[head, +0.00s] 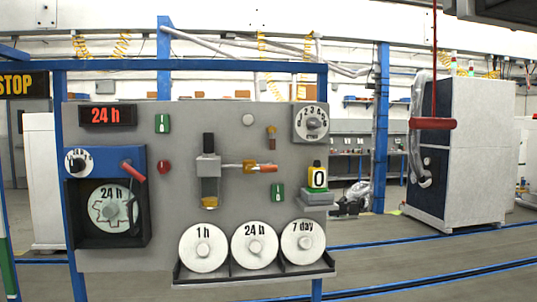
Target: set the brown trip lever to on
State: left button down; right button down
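A grey control panel (225,225) stands upright in a blue frame, facing me. A small brown lever (271,132) with a lighter base sits at the upper right of the panel, left of a numbered dial. It looks upright; its on and off marks are too small to read. A grey valve-like block (208,167) at the panel's middle has a black upright part above and an amber part below. An orange and yellow handle (260,168) points right from it. Neither of my grippers is in view.
Green switches (162,123), a red knob (163,167) and a numbered dial (311,123) are on the panel. A blue box (103,158) with a red lever (132,170) sticks out at left. A shelf (255,274) holding white discs projects below. A red hanging handle (432,124) is at right.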

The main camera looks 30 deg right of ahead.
aim_at(272, 144)
jog(key=z, duration=1)
jog(key=u, duration=1.25)
jog(key=z, duration=1.35)
